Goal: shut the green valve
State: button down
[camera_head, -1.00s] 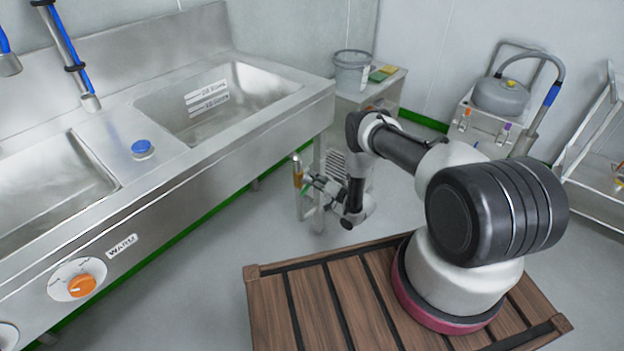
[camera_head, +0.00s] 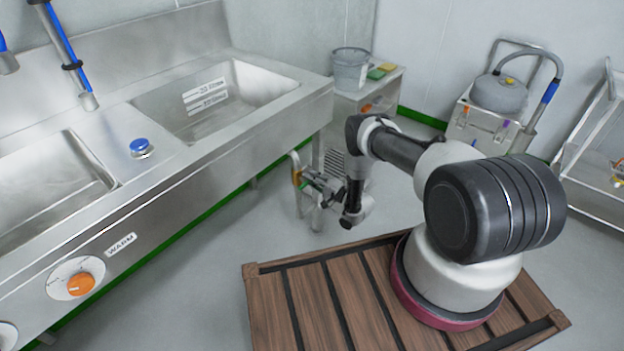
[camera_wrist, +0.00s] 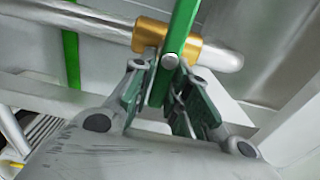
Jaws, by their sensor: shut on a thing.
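The green valve is a green lever (camera_wrist: 180,32) on a brass body (camera_wrist: 152,36), which sits on a metal pipe (camera_wrist: 60,20) in the wrist view. The lever lies across the pipe there. My gripper (camera_wrist: 161,85) is shut on the lever, with one finger on each side. The lever's free end is partly hidden between the fingers. In the head view, the brass body (camera_head: 296,175) shows small under the sink's right end, with my gripper (camera_head: 310,186) at it.
The steel double sink (camera_head: 190,165) runs along the left, above the valve. A wooden slatted platform (camera_head: 330,300) is in front. A small cabinet (camera_head: 392,85) with a grey bucket (camera_head: 350,70) stands behind. Open floor lies between sink and platform.

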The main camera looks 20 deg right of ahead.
jog(key=shift+d, duration=0.1)
jog(key=c, duration=1.4)
grip_release()
jog(key=v, duration=1.2)
